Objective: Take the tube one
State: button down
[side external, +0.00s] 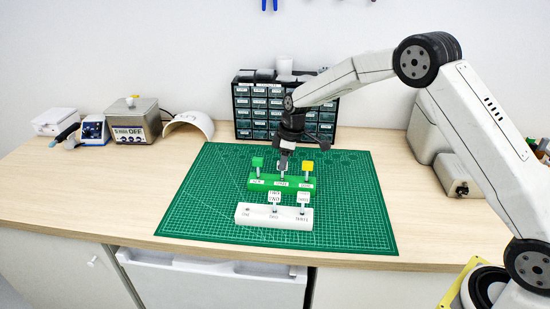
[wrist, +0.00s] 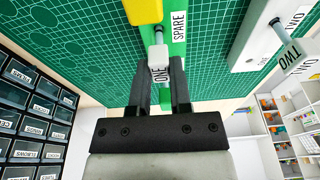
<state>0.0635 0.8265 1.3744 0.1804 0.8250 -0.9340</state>
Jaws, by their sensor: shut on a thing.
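My gripper (side external: 283,157) points down over the middle of the green rack (side external: 269,184). It is shut on the tube one (wrist: 158,58), a pale piece labelled ONE. In the side view this tube (side external: 283,169) is largely covered by the jaws. It stands upright at the rack's middle place; I cannot tell whether it is seated or slightly raised. In the wrist view the fingers (wrist: 160,88) lie on both sides of it. A green-capped piece (side external: 258,163) stands to its left and a yellow-capped piece (side external: 307,166) to its right.
A white rack (side external: 262,221) lies in front, holding a piece labelled TWO (side external: 275,198) and another white piece (side external: 303,199); its left place looks empty. The green mat (side external: 350,215) is clear around the racks. A drawer cabinet (side external: 243,108) stands behind.

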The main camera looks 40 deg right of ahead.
jog(key=shift+r, duration=1.45)
dwell(0.4)
jog(key=shift+r, duration=2.4)
